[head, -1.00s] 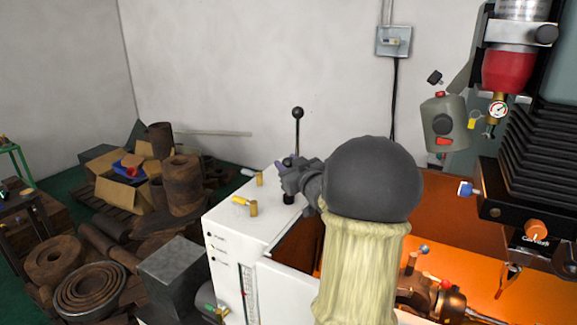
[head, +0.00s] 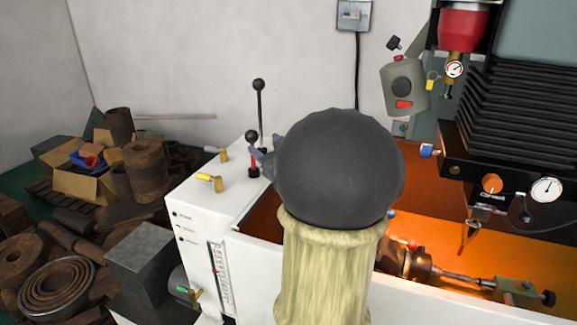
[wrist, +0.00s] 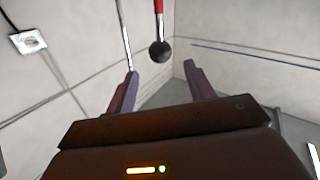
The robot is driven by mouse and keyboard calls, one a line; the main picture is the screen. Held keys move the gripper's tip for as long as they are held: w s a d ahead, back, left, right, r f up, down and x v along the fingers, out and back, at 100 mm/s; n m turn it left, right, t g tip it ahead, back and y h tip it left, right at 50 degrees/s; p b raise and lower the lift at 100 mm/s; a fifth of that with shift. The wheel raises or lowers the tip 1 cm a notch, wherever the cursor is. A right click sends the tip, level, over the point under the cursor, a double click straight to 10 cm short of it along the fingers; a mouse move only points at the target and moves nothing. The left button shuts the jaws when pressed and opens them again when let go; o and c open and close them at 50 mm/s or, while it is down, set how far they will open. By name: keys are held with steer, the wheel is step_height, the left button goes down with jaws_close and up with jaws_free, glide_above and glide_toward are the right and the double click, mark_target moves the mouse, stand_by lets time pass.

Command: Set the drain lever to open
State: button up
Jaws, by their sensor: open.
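A short lever with a black ball knob (head: 252,136) and a red stem stands on the white machine top. In the wrist view its knob (wrist: 160,52) hangs between and just beyond my fingertips, with a clear gap on both sides. My gripper (wrist: 161,70) is open and empty. In the head view only a bit of my gripper (head: 264,160) shows beside the short lever; my dark round arm joint hides the rest. No label shows which lever is the drain lever.
A taller black-knobbed lever (head: 259,100) stands close behind; its rod (wrist: 124,35) passes near my left finger. Yellow-handled valves (head: 212,181) sit on the machine top (head: 205,205). The black machine head (head: 505,115) is at right.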

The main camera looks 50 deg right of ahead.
steer(key=s+a+b, duration=0.1)
steer(key=s, duration=0.8)
steer(key=shift+a, duration=0.4)
steer(key=shift+r, duration=0.1)
step_height(320, 180, up, 22)
steer(key=p, duration=2.1)
